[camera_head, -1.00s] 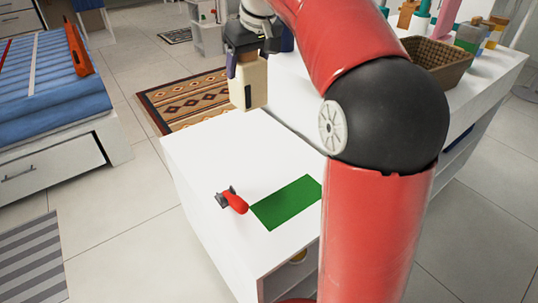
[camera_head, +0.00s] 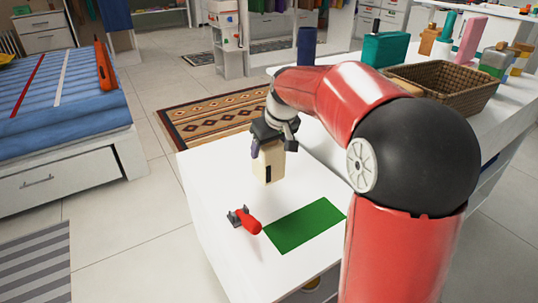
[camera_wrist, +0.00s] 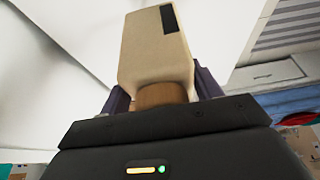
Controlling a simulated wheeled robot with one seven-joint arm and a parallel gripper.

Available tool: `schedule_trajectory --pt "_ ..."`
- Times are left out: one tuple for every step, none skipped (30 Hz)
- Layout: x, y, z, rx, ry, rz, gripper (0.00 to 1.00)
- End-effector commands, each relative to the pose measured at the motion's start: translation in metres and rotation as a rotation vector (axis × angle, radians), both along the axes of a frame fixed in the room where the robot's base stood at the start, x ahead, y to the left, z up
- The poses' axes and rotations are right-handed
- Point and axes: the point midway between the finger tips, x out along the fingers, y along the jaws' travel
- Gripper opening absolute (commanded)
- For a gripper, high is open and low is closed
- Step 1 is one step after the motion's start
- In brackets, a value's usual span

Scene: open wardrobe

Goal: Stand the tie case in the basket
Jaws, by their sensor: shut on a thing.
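A beige case (camera_head: 269,161), apparently the tie case, hangs below my gripper (camera_head: 270,142) over the white table. In the wrist view the same case (camera_wrist: 152,45) shows a dark strip on its face and a brown neck between my gripper's fingers (camera_wrist: 163,92). My gripper is shut on that neck. The case is roughly upright in the head view, apart from the basket. The brown woven basket (camera_head: 480,101) stands on the white counter at the right. My arm hides part of it, and its inside is only partly seen.
A red-handled tool (camera_head: 247,222) lies beside a green mat (camera_head: 305,226) on the white table (camera_head: 215,180). A teal box (camera_head: 385,49), a dark blue cylinder (camera_head: 306,46) and several bottles and boxes stand around the basket on the counter. The table's left part is clear.

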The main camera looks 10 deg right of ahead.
Motion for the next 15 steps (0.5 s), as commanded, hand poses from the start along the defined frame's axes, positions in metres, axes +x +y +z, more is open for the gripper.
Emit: schedule_trajectory --pt "0.000 0.000 -0.010 0.001 0.002 -0.001 0.32" --pt "0.000 0.000 -0.014 0.001 0.002 -0.001 0.32" --pt "0.000 0.000 -0.019 0.000 0.003 -0.001 0.32" --pt "0.000 0.000 -0.022 0.001 0.002 -0.001 0.32" --pt "0.000 0.000 -0.023 0.001 0.001 -0.001 0.32" --pt "0.000 0.000 -0.025 0.000 0.001 0.000 0.32" --pt "0.000 0.000 -0.025 0.000 0.000 0.000 0.32" --pt "0.000 0.000 -0.025 0.000 0.000 0.000 0.32" --pt "0.000 0.000 -0.025 0.000 0.000 0.000 0.32" --pt "0.000 0.000 -0.025 0.000 0.000 0.000 0.32" --pt "0.000 0.000 -0.025 0.000 0.000 0.000 0.32" --pt "0.000 0.000 -0.025 0.000 0.000 0.000 0.32" --pt "0.000 0.000 -0.025 0.000 0.000 0.000 0.32" --pt "0.000 0.000 -0.025 0.000 0.000 -0.001 0.32" --pt "0.000 0.000 -0.026 0.000 0.000 -0.001 0.32"
